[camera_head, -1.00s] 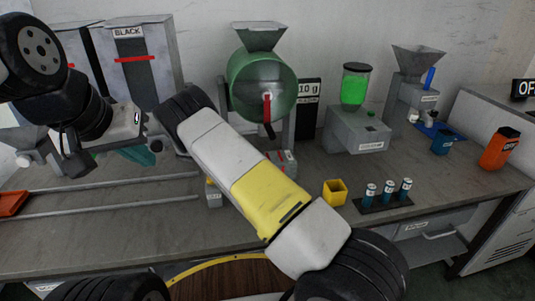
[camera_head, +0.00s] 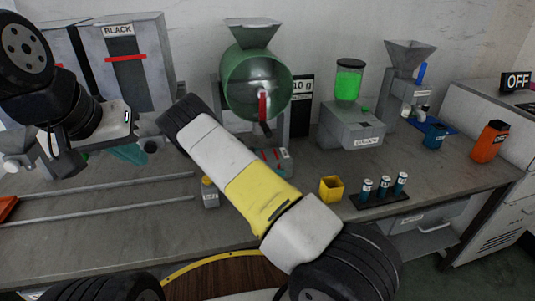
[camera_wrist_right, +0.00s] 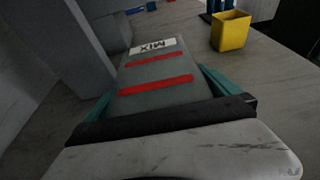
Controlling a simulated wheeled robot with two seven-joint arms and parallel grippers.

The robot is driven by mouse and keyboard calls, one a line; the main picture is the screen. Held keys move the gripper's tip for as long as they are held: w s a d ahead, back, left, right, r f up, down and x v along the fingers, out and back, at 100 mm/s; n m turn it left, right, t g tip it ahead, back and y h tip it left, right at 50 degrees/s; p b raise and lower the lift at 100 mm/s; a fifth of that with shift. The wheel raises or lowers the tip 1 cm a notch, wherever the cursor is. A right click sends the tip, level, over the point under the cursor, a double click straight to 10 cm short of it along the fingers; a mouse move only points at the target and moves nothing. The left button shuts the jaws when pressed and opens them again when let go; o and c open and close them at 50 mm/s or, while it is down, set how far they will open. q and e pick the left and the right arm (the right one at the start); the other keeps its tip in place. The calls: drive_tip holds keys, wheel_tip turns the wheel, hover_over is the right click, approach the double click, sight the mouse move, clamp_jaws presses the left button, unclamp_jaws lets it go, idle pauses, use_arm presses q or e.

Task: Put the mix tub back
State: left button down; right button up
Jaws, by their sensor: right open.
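The mix tub (camera_wrist_right: 155,75) is grey with red stripes and a white MIX label in the right wrist view. It lies between the teal fingers of my right gripper (camera_wrist_right: 158,84), which is open, one finger along each side. Contact cannot be told. In the head view, a small part of the tub (camera_head: 279,160) shows on the bench below the green drum, and my right forearm hides the rest and most of the right gripper. My left gripper (camera_head: 130,153), with teal fingers, is above the left bench, away from the tub; its opening is unclear.
The green drum mixer (camera_head: 257,85) stands behind the tub. A yellow cup (camera_head: 331,189) and a rack of blue-green vials (camera_head: 384,198) stand to the right. A small yellow-topped bottle (camera_head: 210,192) stands left of my forearm. Two rails (camera_head: 100,205) cross the left bench.

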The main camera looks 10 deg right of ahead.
drive_tip(key=c, duration=1.4)
drive_tip(key=shift+r, duration=0.1)
drive_tip(key=shift+c, duration=0.2)
